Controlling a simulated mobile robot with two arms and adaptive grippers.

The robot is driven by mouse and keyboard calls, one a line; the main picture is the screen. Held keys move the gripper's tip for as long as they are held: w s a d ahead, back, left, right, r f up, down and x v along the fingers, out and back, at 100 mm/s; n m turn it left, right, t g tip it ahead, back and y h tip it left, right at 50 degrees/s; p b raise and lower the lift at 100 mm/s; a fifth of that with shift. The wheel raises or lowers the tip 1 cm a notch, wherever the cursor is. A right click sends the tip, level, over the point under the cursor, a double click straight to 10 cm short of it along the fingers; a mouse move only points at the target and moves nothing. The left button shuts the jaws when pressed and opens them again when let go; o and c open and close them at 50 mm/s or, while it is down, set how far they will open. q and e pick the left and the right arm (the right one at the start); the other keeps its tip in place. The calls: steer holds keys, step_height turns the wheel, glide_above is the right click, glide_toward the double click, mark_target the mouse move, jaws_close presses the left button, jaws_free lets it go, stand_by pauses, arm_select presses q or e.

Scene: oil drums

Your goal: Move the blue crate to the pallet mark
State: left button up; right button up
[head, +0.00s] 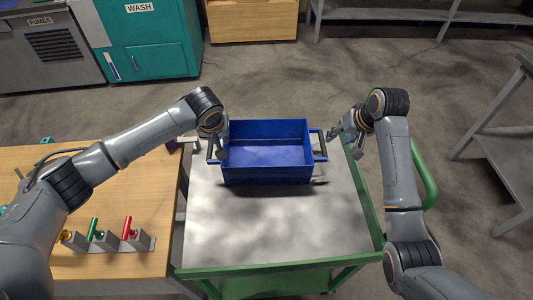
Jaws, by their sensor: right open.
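The blue crate (268,178) is an open, empty box with a handle at each end. It is upright over the grey top of a green cart, with shadow along its front edge. My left gripper (217,152) is at the crate's left handle and overlaps it; its fingers are partly hidden, so I cannot tell whether they are closed. My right gripper (345,136) is open and empty, to the right of the crate's right handle (320,146) and apart from it. I see no pallet mark that I can identify.
The cart (275,230) has a bare front half and green rims. A wooden table (120,190) on the left holds blocks with coloured handles (105,240). A grey shelf (500,150) stands at right. A teal cabinet (150,60) and a wooden box (252,20) stand behind open floor.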

mark_target(228, 158)
arm_select(q)
steer(key=x, duration=1.2)
steer(key=shift+w+f, duration=0.1)
steer(key=shift+f, duration=0.1)
arm_select(e)
steer(key=x, duration=1.2)
steer(key=shift+w+f, duration=0.1)
steer(key=shift+f, duration=0.05)
steer(key=shift+a, duration=0.1)
arm_select(q)
steer(key=shift+c, duration=0.4)
arm_select(e)
steer(key=shift+c, duration=0.5)
arm_select(q)
jaws_close()
arm_select(e)
steer(key=c, duration=0.3)
arm_select(q)
steer(key=shift+a, duration=0.1)
arm_select(e)
jaws_close()
